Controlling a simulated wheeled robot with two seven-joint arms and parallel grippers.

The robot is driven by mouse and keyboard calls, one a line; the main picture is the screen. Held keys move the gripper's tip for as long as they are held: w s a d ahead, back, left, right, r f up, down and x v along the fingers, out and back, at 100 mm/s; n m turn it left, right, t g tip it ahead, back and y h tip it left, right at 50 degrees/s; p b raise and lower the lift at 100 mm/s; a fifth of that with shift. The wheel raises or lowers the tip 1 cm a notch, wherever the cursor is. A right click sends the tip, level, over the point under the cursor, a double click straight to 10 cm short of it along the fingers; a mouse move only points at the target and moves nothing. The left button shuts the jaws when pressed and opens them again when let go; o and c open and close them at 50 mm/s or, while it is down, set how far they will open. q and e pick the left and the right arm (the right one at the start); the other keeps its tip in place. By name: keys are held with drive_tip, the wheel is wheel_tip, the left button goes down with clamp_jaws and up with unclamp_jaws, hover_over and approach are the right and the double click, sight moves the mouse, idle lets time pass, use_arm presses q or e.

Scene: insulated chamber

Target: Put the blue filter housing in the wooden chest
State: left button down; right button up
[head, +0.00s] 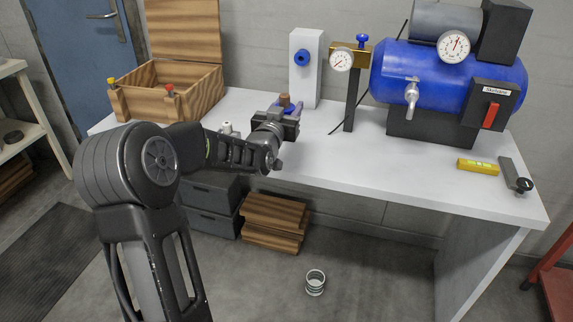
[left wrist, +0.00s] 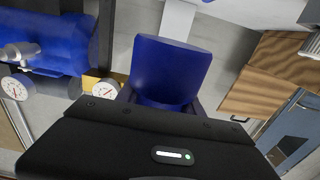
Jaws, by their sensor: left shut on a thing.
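The blue filter housing (left wrist: 172,68) fills the middle of the left wrist view, between the fingers of my left gripper (left wrist: 165,105). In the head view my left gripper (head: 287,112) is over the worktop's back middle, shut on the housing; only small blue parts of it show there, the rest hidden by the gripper. The wooden chest (head: 190,98) stands on the table's left end, to the left of the gripper, with its lid raised. It also shows at the right of the left wrist view (left wrist: 262,78). My right gripper is not in view.
A white post with a blue fitting (head: 304,75) stands behind the gripper. A gauge on a dark stand (head: 349,95) and a blue tank (head: 440,75) are to the right. A yellow level (head: 478,167) lies at the right. The worktop's front middle (head: 360,160) is clear.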

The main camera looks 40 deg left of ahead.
use_arm(q)
drive_tip(key=shift+f, duration=3.05)
drive_tip(key=shift+f, duration=0.1)
drive_tip(key=shift+f, duration=1.8)
drive_tip(key=shift+f, duration=0.1)
drive_tip(key=shift+f+b, duration=0.1)
drive_tip(key=shift+b, duration=0.2)
drive_tip(key=c, duration=0.7)
unclamp_jaws()
drive_tip(key=shift+c, duration=0.2)
